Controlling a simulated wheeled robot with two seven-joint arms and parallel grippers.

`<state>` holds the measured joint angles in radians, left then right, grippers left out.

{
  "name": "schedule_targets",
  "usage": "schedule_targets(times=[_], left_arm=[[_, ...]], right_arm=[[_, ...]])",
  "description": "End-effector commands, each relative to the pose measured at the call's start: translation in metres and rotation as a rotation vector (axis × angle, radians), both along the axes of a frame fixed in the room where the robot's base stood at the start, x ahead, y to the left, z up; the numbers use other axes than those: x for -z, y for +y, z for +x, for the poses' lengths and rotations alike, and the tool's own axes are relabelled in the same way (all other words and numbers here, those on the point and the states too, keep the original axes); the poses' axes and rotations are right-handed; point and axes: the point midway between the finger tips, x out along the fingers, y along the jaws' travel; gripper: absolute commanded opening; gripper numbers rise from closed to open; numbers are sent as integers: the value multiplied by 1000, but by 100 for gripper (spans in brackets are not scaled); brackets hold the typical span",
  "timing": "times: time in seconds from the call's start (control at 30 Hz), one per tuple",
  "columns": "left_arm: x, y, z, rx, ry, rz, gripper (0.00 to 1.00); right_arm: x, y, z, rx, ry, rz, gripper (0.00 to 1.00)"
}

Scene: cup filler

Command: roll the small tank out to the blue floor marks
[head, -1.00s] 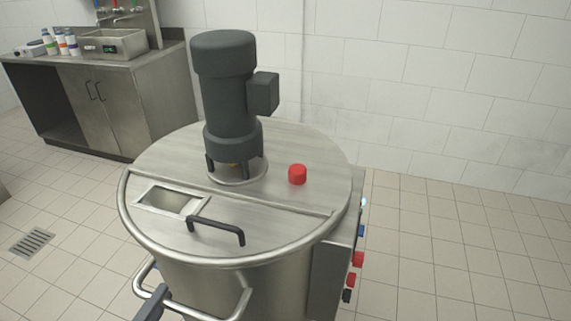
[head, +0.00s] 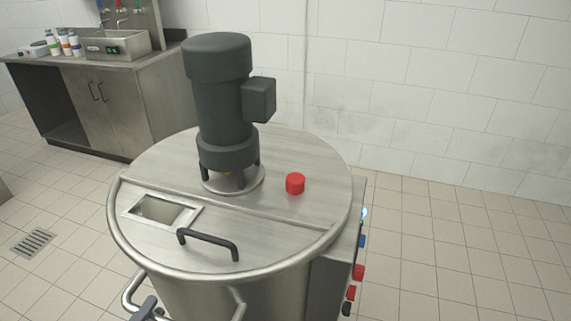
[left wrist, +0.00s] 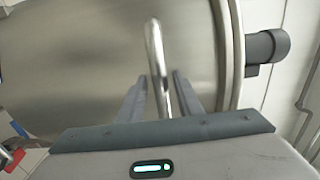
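The small tank (head: 240,297) is a round steel vessel in the middle of the head view. Its lid carries a dark motor (head: 222,110), a red knob (head: 295,184) and a black handle (head: 208,243). A bent steel push bar (head: 132,289) sticks out at its near left side. My left gripper (head: 148,309) is at this bar, partly cut off by the lower edge. In the left wrist view my left gripper (left wrist: 160,80) has one finger on each side of the bar (left wrist: 154,45), shut on it. My right gripper and the blue floor marks are not in view.
A steel counter (head: 110,105) with a sink (head: 117,44) and several bottles stands at the back left. A white tiled wall (head: 440,90) runs behind. A floor drain (head: 32,243) lies at left. The tiled floor right of the tank (head: 440,250) is clear.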

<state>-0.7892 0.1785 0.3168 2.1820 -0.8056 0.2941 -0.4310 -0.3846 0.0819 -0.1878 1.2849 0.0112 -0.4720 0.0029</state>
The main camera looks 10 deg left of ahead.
Motion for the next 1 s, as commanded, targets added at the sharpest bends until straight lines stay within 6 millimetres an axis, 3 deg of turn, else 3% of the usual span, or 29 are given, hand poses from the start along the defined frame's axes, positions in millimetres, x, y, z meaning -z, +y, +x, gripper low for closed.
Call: schedule_targets(times=[0.03,0.17,0.2,0.57,1.0], left_arm=[[0,0,0,0,0,0,46],[-1,0,0,1,-1,1,77],[-1,0,0,1,-1,1,78],[-1,0,-3,0,-1,0,78],[1,4,-35,-1,0,0,78]], right_arm=[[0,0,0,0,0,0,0],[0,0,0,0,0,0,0],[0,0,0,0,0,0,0],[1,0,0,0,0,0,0],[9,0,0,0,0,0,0]])
